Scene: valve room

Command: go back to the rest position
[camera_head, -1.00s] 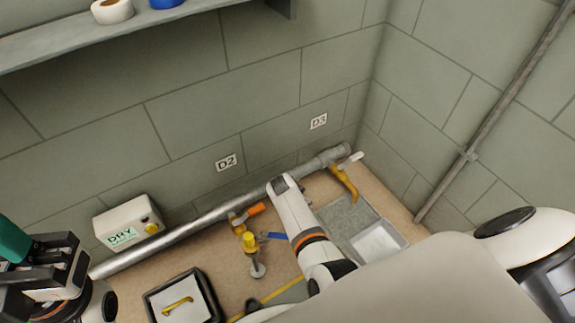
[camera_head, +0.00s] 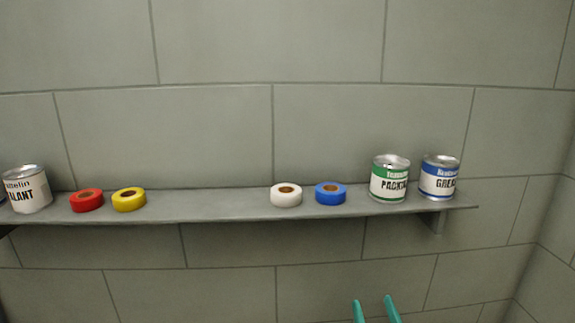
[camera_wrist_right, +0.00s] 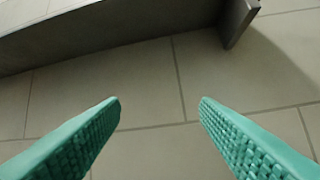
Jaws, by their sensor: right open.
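My right gripper (camera_head: 374,308) shows at the bottom of the head view as two teal fingertips, apart and with nothing between them. In the right wrist view its two ridged teal fingers (camera_wrist_right: 160,104) are spread open and empty, facing the bare block wall. The gripper is below the shelf and apart from it. My left gripper is outside both current views.
A grey shelf (camera_head: 232,203) runs along the wall. The shelf underside (camera_wrist_right: 100,38) shows above the gripper.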

